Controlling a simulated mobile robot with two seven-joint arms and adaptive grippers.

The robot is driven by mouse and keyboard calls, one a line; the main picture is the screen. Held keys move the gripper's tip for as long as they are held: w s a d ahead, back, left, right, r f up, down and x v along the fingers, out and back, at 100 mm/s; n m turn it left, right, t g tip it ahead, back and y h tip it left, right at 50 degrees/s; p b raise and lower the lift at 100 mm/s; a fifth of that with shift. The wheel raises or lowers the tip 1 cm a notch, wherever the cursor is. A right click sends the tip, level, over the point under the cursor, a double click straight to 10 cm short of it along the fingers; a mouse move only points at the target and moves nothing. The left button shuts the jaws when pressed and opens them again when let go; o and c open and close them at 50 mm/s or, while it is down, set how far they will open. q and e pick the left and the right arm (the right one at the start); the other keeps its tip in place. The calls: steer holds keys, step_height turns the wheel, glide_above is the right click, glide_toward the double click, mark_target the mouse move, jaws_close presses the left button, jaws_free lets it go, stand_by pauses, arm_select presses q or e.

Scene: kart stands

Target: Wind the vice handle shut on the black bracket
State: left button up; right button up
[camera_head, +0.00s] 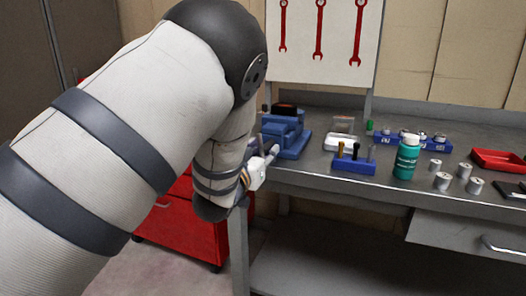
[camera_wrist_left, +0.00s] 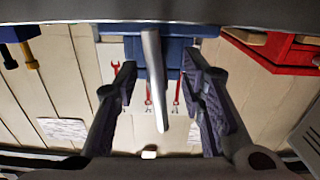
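The blue vice (camera_head: 290,138) stands on the left front corner of the workbench. A dark piece, apparently the black bracket (camera_head: 285,109), shows at the top of the vice; I cannot tell how tightly the jaws hold it. In the left wrist view the vice's blue body (camera_wrist_left: 178,52) is at the top, and its metal handle (camera_wrist_left: 154,85) hangs between my fingers. My left gripper (camera_wrist_left: 160,66) is open, one finger on each side of the handle, with gaps visible. In the head view my arm largely hides this gripper. My right gripper is out of view.
On the workbench (camera_head: 330,181) stand a blue tool block (camera_head: 354,164), a green bottle (camera_head: 407,157), several metal cylinders (camera_head: 442,181) and a red tray (camera_head: 498,160). A red cabinet (camera_head: 180,236) is below left. Red wrenches (camera_head: 319,28) hang on the back board.

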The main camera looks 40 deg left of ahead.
arm_select(q)
steer(key=v, duration=1.2)
steer(key=shift+c, duration=0.2)
